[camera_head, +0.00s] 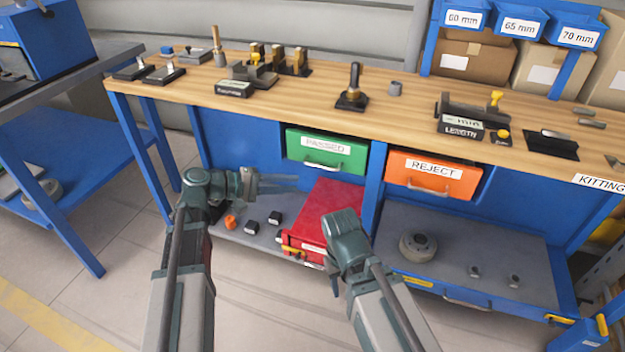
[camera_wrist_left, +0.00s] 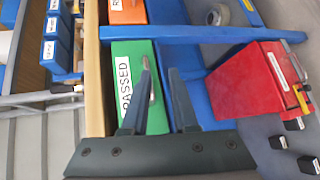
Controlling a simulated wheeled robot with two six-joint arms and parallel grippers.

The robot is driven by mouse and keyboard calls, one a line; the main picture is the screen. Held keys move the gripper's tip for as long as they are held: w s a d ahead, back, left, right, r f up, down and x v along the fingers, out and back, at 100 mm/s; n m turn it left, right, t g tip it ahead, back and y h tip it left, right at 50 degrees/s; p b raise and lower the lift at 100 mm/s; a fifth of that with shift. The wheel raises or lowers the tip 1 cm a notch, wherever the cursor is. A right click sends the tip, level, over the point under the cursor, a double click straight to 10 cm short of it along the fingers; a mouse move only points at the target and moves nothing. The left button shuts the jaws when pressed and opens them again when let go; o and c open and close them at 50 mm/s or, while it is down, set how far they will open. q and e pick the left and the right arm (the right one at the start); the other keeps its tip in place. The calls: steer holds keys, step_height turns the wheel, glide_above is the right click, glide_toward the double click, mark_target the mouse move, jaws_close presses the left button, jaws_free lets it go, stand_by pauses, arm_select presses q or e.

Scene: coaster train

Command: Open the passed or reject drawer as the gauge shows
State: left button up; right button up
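The green PASSED drawer (camera_head: 325,155) and orange REJECT drawer (camera_head: 432,178) hang under the bench top; both look shut. The LENGTH gauge (camera_head: 463,126) on the bench reads a dash and "mm", with no number I can make out. My left gripper (camera_head: 297,183) is open and empty, just below and in front of the green drawer. In the left wrist view its two fingers (camera_wrist_left: 165,85) stand apart, and the green drawer's handle (camera_wrist_left: 150,78) shows close to the left finger; I cannot tell whether they touch. My right gripper (camera_head: 334,284) points down; its fingers are mostly hidden.
A red cabinet (camera_head: 333,212) stands on the lower shelf beneath the green drawer, near both arms. A blue upright (camera_head: 373,185) separates the drawers. Small black blocks (camera_head: 274,217) and a grey ring (camera_head: 418,247) lie on the shelf. Several tools and fixtures stand on the wooden top (camera_head: 310,95).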

mark_target(322, 167)
arm_select(q)
steer(key=w+a+r+n+t+h, duration=0.1)
steer(key=w+a+t, duration=0.1)
steer(key=a, duration=0.2)
steer(key=b+x, duration=0.2)
steer(key=x, duration=1.2)
steer(key=shift+d+b, duration=0.3)
steer(key=shift+b, duration=0.05)
arm_select(e)
steer(key=f, duration=0.3)
steer(key=shift+w+a+f, duration=0.2)
steer(key=shift+w+f, duration=0.15)
arm_select(q)
steer(key=shift+s, duration=0.1)
steer(key=shift+c, duration=0.3)
jaws_close()
